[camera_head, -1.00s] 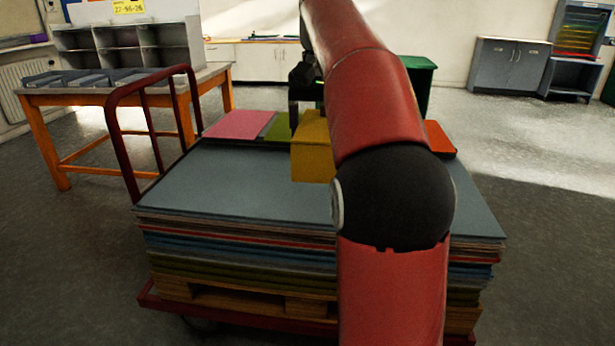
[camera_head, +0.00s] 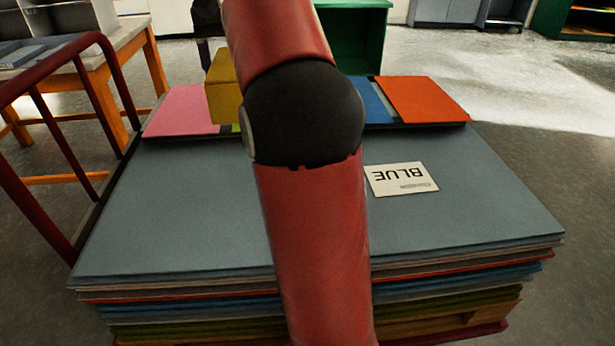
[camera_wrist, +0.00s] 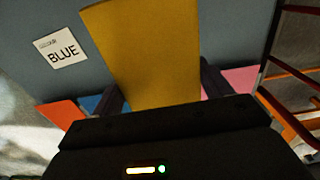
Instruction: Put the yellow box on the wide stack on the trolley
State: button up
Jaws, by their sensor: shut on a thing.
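The yellow box (camera_head: 222,90) shows in the head view at the far side of the stack, partly behind my arm. In the wrist view the yellow box (camera_wrist: 150,50) fills the upper middle, between the two dark fingers of my gripper (camera_wrist: 162,88). My gripper is shut on it. The wide stack (camera_head: 185,215) of flat sheets has a grey-blue top and lies on the red-railed trolley (camera_head: 62,140). The box appears held above the stack's far side; its exact height is hard to tell. My arm hides the middle of the stack.
A white card reading BLUE (camera_head: 402,179) lies on the stack's top. Pink (camera_head: 182,110), blue (camera_head: 375,101) and orange (camera_head: 424,99) sheets lie along the far edge. A green cabinet (camera_head: 352,38) stands behind, a wooden-legged table (camera_head: 100,55) at left. The near top is bare.

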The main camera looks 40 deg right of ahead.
jog(key=shift+w, duration=0.25)
jog(key=shift+w+f, duration=0.1)
jog(key=shift+f, duration=0.3)
notch_tip(320, 180, down, 19)
jog(key=b, duration=0.4)
jog(key=shift+f+b, duration=0.1)
jog(key=shift+b, duration=0.2)
jog(key=shift+f, duration=0.1)
jog(key=o, duration=1)
jog(key=shift+o, duration=0.2)
